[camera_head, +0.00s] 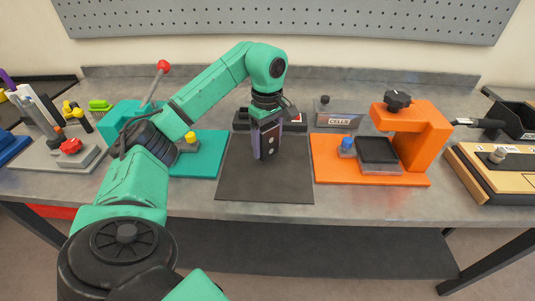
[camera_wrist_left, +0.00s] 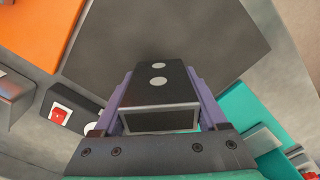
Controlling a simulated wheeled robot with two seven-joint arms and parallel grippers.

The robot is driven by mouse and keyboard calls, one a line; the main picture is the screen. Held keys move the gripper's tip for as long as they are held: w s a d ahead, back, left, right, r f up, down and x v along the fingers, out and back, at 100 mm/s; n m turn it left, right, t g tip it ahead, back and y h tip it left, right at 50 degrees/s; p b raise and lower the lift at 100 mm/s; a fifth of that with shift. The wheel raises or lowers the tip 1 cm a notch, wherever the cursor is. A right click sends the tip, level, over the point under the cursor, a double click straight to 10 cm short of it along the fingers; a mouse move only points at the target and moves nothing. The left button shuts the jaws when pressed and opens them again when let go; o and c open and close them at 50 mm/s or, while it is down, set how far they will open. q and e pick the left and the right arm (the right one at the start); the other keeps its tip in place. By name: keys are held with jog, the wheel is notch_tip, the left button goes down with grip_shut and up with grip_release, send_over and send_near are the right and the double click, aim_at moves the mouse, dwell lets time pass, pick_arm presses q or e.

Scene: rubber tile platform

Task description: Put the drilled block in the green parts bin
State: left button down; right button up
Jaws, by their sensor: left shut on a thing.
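The drilled block is a dark upright block (camera_head: 268,140) with pale round holes down its face. My left gripper (camera_head: 266,153) is shut on it over the dark rubber mat (camera_head: 265,187), fingers pointing down. In the left wrist view the block (camera_wrist_left: 163,97) sits between the two purple-grey fingers, with two pale holes showing. I cannot tell whether its lower end touches the mat. I cannot make out a green parts bin in these views. My right gripper is not in view.
An orange fixture (camera_head: 420,130) with a black knob stands right of the mat, a teal plate (camera_head: 205,160) left of it. The mat's front part is clear.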

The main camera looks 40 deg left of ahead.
aim_at(267, 152)
pick_arm(q)
jog(key=f, duration=0.2)
jog(key=shift+s+f, duration=0.3)
jog(key=shift+w+f, duration=0.15)
jog(key=shift+w, duration=0.05)
grip_release()
jog(key=shift+s, duration=0.1)
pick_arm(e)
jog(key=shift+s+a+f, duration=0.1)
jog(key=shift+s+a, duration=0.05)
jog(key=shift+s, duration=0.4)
